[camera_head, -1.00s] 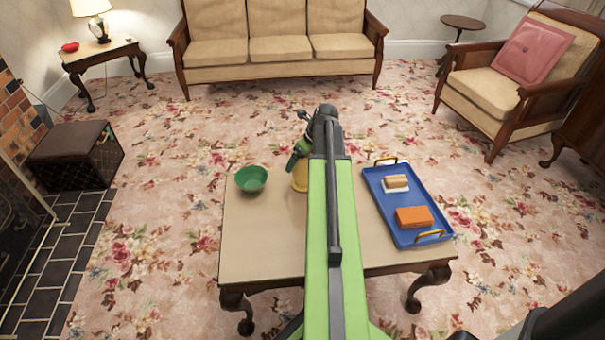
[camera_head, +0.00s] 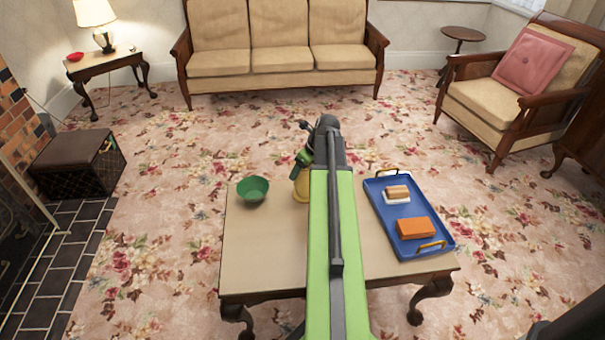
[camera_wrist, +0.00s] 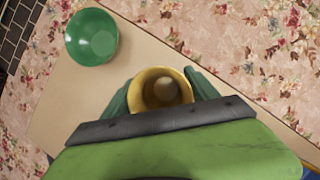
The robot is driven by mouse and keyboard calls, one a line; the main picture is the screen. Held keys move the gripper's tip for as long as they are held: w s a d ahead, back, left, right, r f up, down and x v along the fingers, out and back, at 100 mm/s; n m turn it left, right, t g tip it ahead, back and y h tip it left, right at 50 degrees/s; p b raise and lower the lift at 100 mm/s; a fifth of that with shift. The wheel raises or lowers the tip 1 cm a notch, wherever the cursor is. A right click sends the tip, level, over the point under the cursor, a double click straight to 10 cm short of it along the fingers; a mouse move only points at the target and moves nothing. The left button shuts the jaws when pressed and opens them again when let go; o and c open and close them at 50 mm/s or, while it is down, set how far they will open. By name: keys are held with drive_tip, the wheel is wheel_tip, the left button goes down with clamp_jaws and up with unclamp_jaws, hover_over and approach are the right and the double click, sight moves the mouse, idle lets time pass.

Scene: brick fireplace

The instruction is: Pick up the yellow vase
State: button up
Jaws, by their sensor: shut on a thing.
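The yellow vase (camera_wrist: 160,88) is between the two green fingers of my gripper (camera_wrist: 160,95) in the wrist view, with its open rim facing the camera. In the head view only part of the yellow vase (camera_head: 301,188) shows beside my arm, above the table; the rest is hidden. My gripper (camera_head: 299,170) is shut on the vase. I cannot tell whether the vase's base is clear of the table top.
A green bowl (camera_head: 253,189) stands left of the vase on the table (camera_head: 262,250). A blue tray (camera_head: 378,207) with an orange block (camera_head: 415,228) and a small bread-like item (camera_head: 397,192) lies on the right. A sofa (camera_head: 277,60) stands behind.

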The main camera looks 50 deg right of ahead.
wheel_tip(320, 180, up, 5)
drive_tip(key=p, duration=0.4)
drive_tip(key=shift+f, duration=0.15)
drive_tip(key=s+d+r+p, duration=0.6)
drive_tip(key=s, duration=0.3)
drive_tip(key=shift+s+d+p, duration=0.3)
drive_tip(key=shift+p, duration=0.05)
drive_tip(key=shift+r, duration=0.1)
